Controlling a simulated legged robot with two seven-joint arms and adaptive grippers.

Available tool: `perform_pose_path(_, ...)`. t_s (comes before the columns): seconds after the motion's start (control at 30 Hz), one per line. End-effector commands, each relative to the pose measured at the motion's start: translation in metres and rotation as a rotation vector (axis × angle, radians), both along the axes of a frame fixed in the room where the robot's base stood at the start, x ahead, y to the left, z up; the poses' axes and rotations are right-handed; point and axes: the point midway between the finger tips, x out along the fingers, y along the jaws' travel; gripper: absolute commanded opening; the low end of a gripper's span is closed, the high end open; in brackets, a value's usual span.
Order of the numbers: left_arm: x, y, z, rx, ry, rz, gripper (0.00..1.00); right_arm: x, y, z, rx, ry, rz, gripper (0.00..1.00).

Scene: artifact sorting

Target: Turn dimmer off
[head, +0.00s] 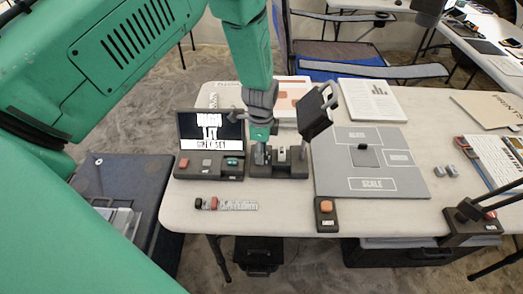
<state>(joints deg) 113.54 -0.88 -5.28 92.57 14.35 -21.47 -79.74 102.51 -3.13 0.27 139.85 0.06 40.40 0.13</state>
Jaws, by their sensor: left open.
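A dark box (294,170) with a small whitish control on its top stands near the middle of the table. A black lamp-like head (316,111) rises behind its right side. The box may be the dimmer, but the control is too small to tell its setting. My left gripper (262,153) points down at the left part of this box, beside the whitish control. It is open, and its fingers are small and partly hidden by the green wrist. I cannot tell whether they touch the box. My right gripper is not in view.
A screen (211,130) stands behind a button panel (208,165) at the left. A grey scale board (395,177) lies to the right. A block with an orange button (326,211) sits at the front edge. A dark device with a lever (470,222) stands at the right.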

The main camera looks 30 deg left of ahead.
Motion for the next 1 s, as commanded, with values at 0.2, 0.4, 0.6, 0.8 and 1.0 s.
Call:
perform_pose_path(0.2, -0.0001, 0.0000, -0.0006, 0.000, 0.000, 0.000, 0.44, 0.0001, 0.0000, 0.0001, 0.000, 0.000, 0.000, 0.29)
perform_pose_path(0.4, 0.0000, 0.0001, -0.0005, 0.000, 0.000, 0.001, 0.00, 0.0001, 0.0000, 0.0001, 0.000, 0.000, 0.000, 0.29)
perform_pose_path(0.6, 0.0002, 0.0002, -0.0004, 0.000, -0.001, 0.006, 0.00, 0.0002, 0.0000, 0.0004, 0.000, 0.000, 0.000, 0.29)
perform_pose_path(0.8, 0.0005, 0.0003, -0.0001, 0.000, -0.001, 0.060, 0.00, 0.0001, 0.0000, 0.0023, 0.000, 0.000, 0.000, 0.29)
perform_pose_path(1.0, 0.0007, 0.0006, 0.0004, 0.001, -0.002, 0.185, 0.00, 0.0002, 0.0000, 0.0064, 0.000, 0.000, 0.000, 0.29)
